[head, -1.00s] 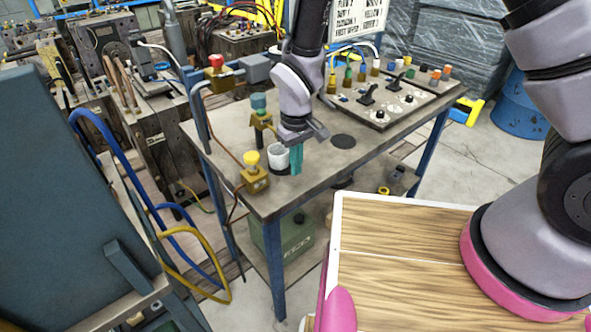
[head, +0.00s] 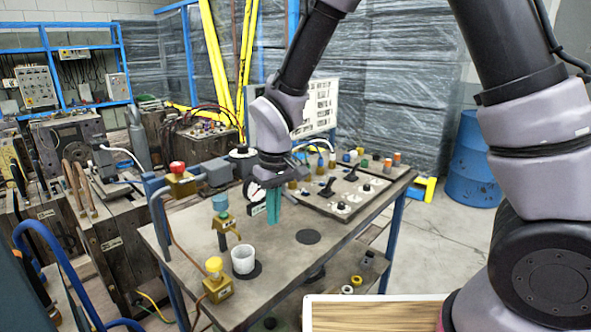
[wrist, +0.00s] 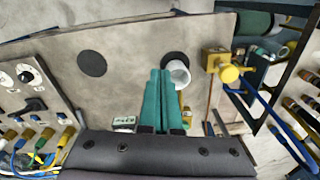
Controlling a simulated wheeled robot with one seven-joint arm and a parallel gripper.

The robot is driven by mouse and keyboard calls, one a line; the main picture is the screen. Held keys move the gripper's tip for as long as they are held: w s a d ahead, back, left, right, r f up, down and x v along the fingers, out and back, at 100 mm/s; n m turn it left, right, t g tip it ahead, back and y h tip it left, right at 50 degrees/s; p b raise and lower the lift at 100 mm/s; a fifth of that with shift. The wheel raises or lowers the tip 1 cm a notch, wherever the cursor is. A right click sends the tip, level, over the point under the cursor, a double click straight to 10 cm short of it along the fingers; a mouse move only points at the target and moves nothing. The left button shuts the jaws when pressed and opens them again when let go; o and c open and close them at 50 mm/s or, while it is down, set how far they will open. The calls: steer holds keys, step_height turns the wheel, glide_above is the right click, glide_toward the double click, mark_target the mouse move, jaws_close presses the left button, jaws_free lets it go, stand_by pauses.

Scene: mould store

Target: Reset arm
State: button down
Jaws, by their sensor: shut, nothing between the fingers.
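My gripper (head: 274,216) hangs over the grey metal table (head: 283,268), fingers pointing down. Its two teal fingers are together with nothing between them. They also show side by side in the wrist view (wrist: 157,100). A white cup (head: 243,261) stands upright on a dark round spot of the table, left of and below the fingers in the head view. In the wrist view the cup (wrist: 180,74) appears just beyond the fingertips, partly overlapped by them. The gripper is apart from the cup in the head view.
Brass valves with a yellow knob (head: 214,266), a teal knob (head: 220,202) and a red knob (head: 177,168) stand along the table's left side. A control panel with levers (head: 340,193) fills the right back. A dark round spot (head: 308,236) lies bare. A blue barrel (head: 474,165) stands behind right.

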steer(key=w+d+r+m+t+y, duration=0.1)
steer(key=w+d+r+m, duration=0.15)
steer(key=d+r, duration=0.6)
steer(key=w+d+r+m+t+y, duration=0.1)
steer(key=w+d+r+m+t, duration=0.15)
steer(key=d+r, duration=0.6)
steer(key=s+d+r+m+t, duration=0.3)
steer(key=s+d+r+m, duration=0.3)
steer(key=d, duration=0.8)
steer(key=s+r, duration=0.3)
steer(key=r, duration=0.1)
steer(key=shift+s+d+r+m+h, duration=0.15)
steer(key=shift+d+r+m+h, duration=0.15)
steer(key=shift+r+m+h, duration=0.1)
stand_by(1.4)
